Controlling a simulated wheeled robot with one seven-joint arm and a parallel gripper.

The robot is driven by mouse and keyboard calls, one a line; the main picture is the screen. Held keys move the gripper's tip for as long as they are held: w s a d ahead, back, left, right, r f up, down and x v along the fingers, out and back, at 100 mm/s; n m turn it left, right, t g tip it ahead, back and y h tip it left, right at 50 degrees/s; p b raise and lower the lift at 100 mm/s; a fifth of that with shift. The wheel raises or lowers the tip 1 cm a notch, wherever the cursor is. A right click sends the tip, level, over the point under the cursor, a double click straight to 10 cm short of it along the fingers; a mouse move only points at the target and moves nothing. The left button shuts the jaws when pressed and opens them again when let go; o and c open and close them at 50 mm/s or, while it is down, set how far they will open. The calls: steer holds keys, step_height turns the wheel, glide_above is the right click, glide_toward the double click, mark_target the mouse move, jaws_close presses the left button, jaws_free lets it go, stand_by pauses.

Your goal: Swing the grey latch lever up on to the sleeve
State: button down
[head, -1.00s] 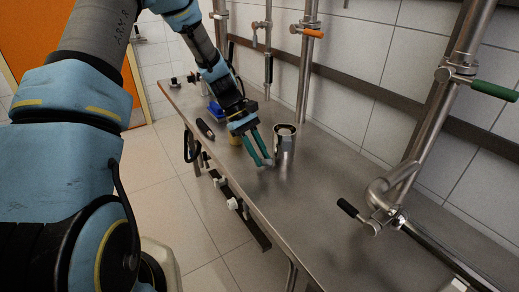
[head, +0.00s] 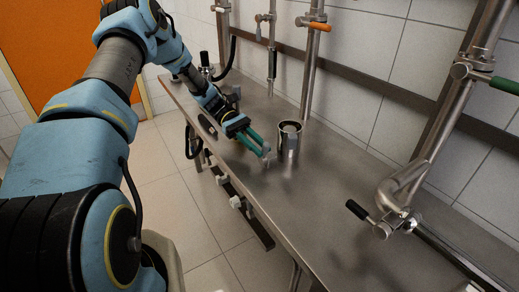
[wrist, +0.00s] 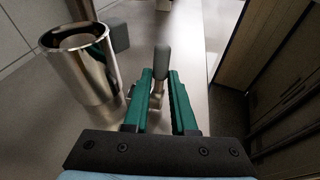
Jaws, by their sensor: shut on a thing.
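My gripper (head: 265,152) is low over the steel bench, just left of an upright steel cylinder (head: 285,140), which looks like the sleeve. The wrist view shows its green fingers closed on the grey latch lever (wrist: 161,62). The lever's rounded grey end stands up beyond the fingertips, and a small metal part shows between the fingers. The cylinder (wrist: 88,75) is left of the fingers in the wrist view, apart from them, with an open dark-ringed top. In the head view the lever is mostly hidden by the fingers.
The steel bench (head: 330,195) is clear in front of the cylinder. A grey block (wrist: 119,37) stands close behind the cylinder in the wrist view. Pipework with a black-handled valve (head: 368,218) is at the right. Upright pipes (head: 308,75) stand at the back wall.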

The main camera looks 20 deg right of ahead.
steer(key=shift+w, duration=0.1)
stand_by(0.4)
steer(key=c, duration=0.7)
jaws_free()
steer(key=b+v, duration=0.1)
steer(key=v, duration=0.2)
steer(key=b+v, duration=0.1)
steer(key=v, duration=0.2)
steer(key=b+v, duration=0.1)
steer(key=v, duration=0.3)
steer(key=shift+w+f+b, duration=0.1)
steer(key=shift+f+b, duration=0.15)
steer(key=shift+b, duration=0.1)
steer(key=shift+w+a+r, duration=0.2)
steer(key=shift+w, duration=0.1)
steer(key=shift+c, duration=0.4)
